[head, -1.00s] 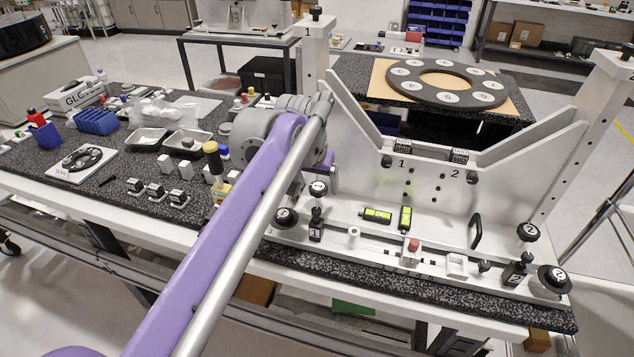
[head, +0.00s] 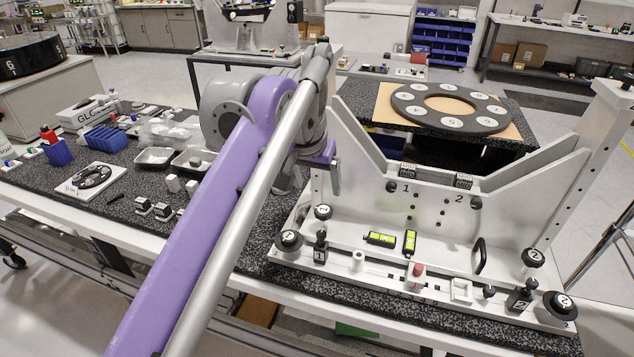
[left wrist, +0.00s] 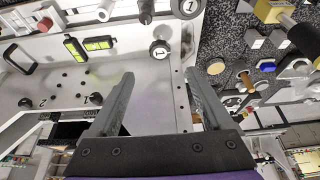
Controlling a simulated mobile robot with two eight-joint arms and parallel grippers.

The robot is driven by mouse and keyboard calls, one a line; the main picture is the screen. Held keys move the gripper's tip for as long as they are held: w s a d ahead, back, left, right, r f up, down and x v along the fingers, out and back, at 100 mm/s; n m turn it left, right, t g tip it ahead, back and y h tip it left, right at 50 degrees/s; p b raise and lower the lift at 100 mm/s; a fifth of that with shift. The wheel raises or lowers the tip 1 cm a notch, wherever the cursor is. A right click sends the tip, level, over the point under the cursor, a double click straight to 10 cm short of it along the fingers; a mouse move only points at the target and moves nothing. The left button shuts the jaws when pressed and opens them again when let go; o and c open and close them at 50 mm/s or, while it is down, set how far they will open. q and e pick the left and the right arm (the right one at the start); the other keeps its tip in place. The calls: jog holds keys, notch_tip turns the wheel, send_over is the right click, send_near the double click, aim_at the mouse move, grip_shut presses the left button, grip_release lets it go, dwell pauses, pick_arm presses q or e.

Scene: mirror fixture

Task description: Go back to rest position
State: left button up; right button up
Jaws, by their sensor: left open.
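My left gripper (left wrist: 165,100) shows in the left wrist view with its two dark fingers spread wide and nothing between them. In the head view my purple left arm rises from the bottom left, and its gripper end is beside the left part of the mirror fixture (head: 345,215). The fixture is white, with two slanted arms, knobs marked 1 and 2, and two green levels (head: 381,239). In the left wrist view the fixture's white plate (left wrist: 150,75) lies beyond the fingers. My right gripper is not seen.
Left of the arm, the speckled table holds blue bins (head: 105,138), metal trays (head: 153,156) and small blocks. A dark ring with round discs (head: 450,106) lies on a board behind the fixture. The floor at right has a stand's legs.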

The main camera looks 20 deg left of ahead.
pick_arm(q)
jog(key=s+a+f+p, duration=0.2)
jog(key=s+f+p, duration=0.3)
jog(key=s+f, duration=1.7)
jog(key=shift+s+a+f+t, duration=0.3)
jog(key=shift+s+t, duration=0.1)
jog(key=shift+s, duration=0.15)
pick_arm(e)
notch_tip(320, 180, up, 6)
jog(key=w, duration=0.1)
jog(key=shift+w, duration=0.2)
